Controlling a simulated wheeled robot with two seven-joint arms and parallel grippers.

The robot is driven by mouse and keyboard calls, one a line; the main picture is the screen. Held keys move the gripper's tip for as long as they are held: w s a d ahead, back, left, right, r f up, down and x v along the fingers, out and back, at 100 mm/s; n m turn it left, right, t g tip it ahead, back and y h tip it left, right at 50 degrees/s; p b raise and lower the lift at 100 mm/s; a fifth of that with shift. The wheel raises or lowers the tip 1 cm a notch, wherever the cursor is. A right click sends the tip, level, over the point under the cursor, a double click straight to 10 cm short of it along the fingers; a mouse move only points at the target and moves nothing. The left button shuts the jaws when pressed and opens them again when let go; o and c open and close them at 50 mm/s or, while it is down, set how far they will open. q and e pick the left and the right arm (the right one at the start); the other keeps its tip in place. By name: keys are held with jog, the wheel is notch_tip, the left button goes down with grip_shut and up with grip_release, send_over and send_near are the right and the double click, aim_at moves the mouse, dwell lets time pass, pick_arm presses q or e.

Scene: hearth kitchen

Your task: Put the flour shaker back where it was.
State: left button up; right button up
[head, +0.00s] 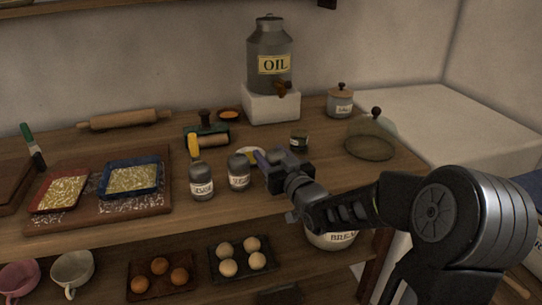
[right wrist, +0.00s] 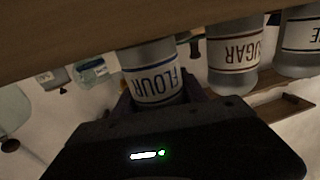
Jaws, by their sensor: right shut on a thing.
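The flour shaker (right wrist: 152,80) is a grey shaker with a white "FLOUR" label, seen in the upside-down right wrist view between my right fingers. My right gripper (head: 267,160) is shut on it, above the wooden table's front part. In the head view the gripper hides the shaker. A sugar shaker (right wrist: 234,60) stands beside it, and also shows just left of the gripper in the head view (head: 238,172). Another labelled shaker (head: 202,182) stands further left. I cannot tell whether the flour shaker's base touches the tabletop. My left gripper is out of view.
Behind the gripper are a small dark jar (head: 299,142) and a glass dome (head: 370,140). The oil can (head: 270,50) stands on a white block at the back. A board (head: 100,210) with two trays lies left. Eggs and cups stand on the shelf below.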

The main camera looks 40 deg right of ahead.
jog(key=shift+f, duration=0.15)
jog(key=o, duration=1.5)
jog(key=shift+c, duration=0.2)
jog(key=shift+r, duration=0.2)
jog(key=s, duration=0.3)
jog(key=s+a, duration=0.1)
jog(key=s, duration=0.4)
jog(key=shift+s+a+r, duration=0.1)
jog(key=shift+s+a, duration=0.15)
jog(key=shift+s, duration=0.1)
jog(key=s+b, duration=0.1)
jog(key=b, duration=0.3)
jog(key=s+b, duration=0.2)
jog(key=b, duration=0.2)
jog(key=shift+a, duration=0.3)
